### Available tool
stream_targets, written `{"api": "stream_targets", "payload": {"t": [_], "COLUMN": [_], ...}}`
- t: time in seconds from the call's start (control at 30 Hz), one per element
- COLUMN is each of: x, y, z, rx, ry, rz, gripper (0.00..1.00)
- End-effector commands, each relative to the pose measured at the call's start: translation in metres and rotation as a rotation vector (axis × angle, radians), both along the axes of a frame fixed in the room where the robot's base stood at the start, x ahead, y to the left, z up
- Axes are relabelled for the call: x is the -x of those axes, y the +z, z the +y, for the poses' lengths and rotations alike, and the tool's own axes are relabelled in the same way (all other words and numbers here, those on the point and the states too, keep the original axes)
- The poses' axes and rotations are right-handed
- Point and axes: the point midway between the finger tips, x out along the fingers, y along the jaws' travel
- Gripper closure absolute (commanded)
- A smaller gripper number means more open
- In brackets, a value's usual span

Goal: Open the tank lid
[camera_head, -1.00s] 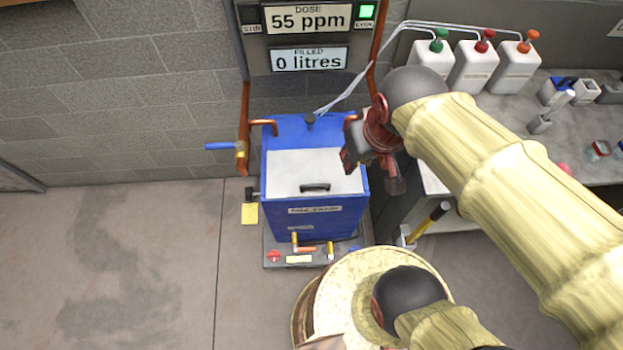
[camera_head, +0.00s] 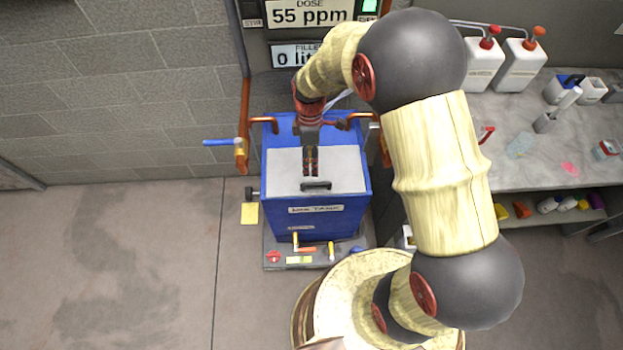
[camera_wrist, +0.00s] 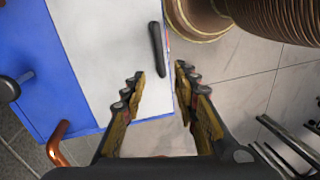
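The blue mix tank (camera_head: 315,215) stands on the floor against the wall. Its pale lid (camera_head: 345,165) lies flat and closed on top, with a dark bar handle (camera_head: 316,185) near the front edge. My gripper (camera_head: 311,174) is over the lid, just behind the handle, pointing down. In the wrist view the lid (camera_wrist: 105,60) and handle (camera_wrist: 157,48) lie ahead of my gripper (camera_wrist: 160,72). Its two fingers are apart with nothing between them, and the handle is beyond the fingertips. I cannot tell the exact height above the lid.
Copper pipes and a blue-handled valve (camera_head: 222,143) are left of the tank. A bench (camera_head: 455,165) with bottles and small items stands at the right. Small valves (camera_head: 296,240) sit at the tank's foot. The floor at the left is clear.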

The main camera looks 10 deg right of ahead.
Motion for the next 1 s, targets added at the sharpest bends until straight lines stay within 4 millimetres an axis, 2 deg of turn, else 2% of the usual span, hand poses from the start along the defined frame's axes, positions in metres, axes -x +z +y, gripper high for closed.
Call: {"api": "stream_targets", "payload": {"t": [0.1,0.27,0.5,0.7,1.0], "x": [0.002,0.004,0.011,0.015,0.017], "y": [-0.002,-0.012,-0.048,-0.071,-0.077], "z": [0.000,0.000,0.001,0.002,0.003], "rx": [-0.015,-0.020,-0.019,-0.019,-0.018], "ry": [0.077,0.101,0.099,0.098,0.097], "rz": [0.000,0.000,-0.001,-0.002,-0.003], "gripper": [0.70,0.70,0.70,0.70,0.70]}}
